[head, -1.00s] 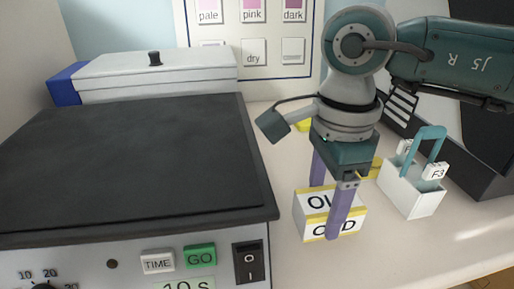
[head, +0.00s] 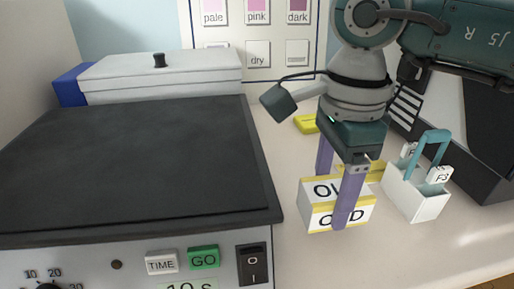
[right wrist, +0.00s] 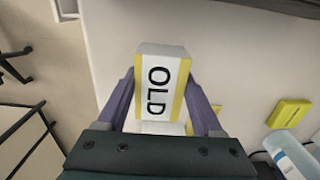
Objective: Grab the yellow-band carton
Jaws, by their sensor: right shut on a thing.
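The yellow-band carton (head: 324,218), a white box with yellow edges marked OLD, is at the right of the dark-topped machine in the head view. It also shows in the right wrist view (right wrist: 160,82), between the fingers. My right gripper (head: 338,198) reaches down from above with its purple fingers on two sides of the carton and is shut on it. In the right wrist view the gripper (right wrist: 160,105) has a finger against each long side. I cannot tell whether the carton's base touches the counter. My left gripper is not in view.
A white carrier (head: 415,196) with a teal handle and labelled slides stands just right of the carton. A yellow object (head: 306,124) lies behind. The dark-topped machine (head: 130,165) borders the left. Counter in front of the carton is clear.

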